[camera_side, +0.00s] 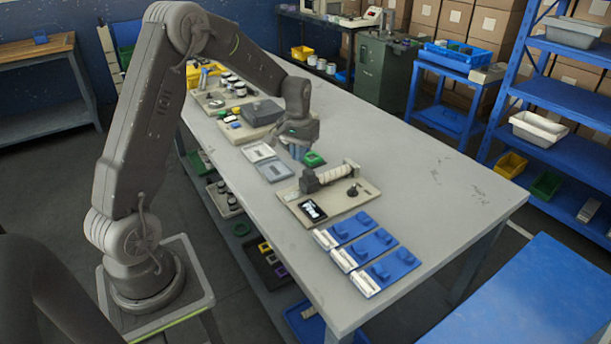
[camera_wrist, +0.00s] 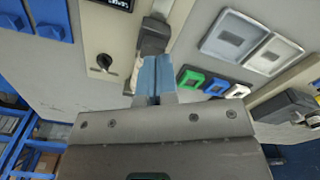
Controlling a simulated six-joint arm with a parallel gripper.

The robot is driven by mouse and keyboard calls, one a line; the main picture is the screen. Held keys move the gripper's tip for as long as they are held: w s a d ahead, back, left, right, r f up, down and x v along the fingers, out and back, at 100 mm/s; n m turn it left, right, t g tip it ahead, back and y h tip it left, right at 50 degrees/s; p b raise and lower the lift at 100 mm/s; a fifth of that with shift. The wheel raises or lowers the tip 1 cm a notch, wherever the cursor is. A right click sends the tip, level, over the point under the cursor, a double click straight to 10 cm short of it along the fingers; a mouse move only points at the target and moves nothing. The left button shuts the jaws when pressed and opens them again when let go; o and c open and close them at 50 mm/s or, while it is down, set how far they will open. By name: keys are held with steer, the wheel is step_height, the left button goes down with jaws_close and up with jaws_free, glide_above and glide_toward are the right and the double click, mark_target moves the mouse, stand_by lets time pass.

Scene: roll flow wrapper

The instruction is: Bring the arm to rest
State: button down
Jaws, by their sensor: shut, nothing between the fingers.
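My gripper (camera_side: 297,152) hangs over the worktable (camera_side: 430,165), beside the green frame and behind the wrapper station. In the wrist view my gripper (camera_wrist: 157,78) has its two blue fingers together, with nothing seen between them. The wrapper station is a beige plate (camera_side: 370,199) with a white roll (camera_side: 333,174), a dark end block (camera_side: 309,181), a black knob (camera_side: 353,190) and a lit display (camera_side: 312,209). In the wrist view the fingers overlap the dark block (camera_wrist: 153,38) in the picture; I cannot tell the gap.
An open pale case (camera_side: 272,171) and a green frame (camera_side: 314,159) lie close to the gripper. Blue (camera_wrist: 215,87) and white (camera_wrist: 237,91) frames show in the wrist view. Several blue trays (camera_side: 375,244) lie at the near end. The table's right side is clear.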

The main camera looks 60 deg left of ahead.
steer(key=shift+r, duration=0.1)
steer(key=s+d+r+m+t, duration=0.3)
steer(key=s+d+r, duration=0.4)
steer(key=d+r, duration=0.55)
steer(key=s+d+r+m+t, duration=0.1)
steer(key=s+d+r, duration=0.1)
steer(key=s+d, duration=0.2)
steer(key=s+d+r+m+t, duration=0.1)
steer(key=s+d, duration=0.4)
steer(key=s, duration=0.6)
steer(key=shift+r+m+t, duration=0.3)
steer(key=shift+r+m, duration=0.15)
steer(key=shift+m, duration=0.05)
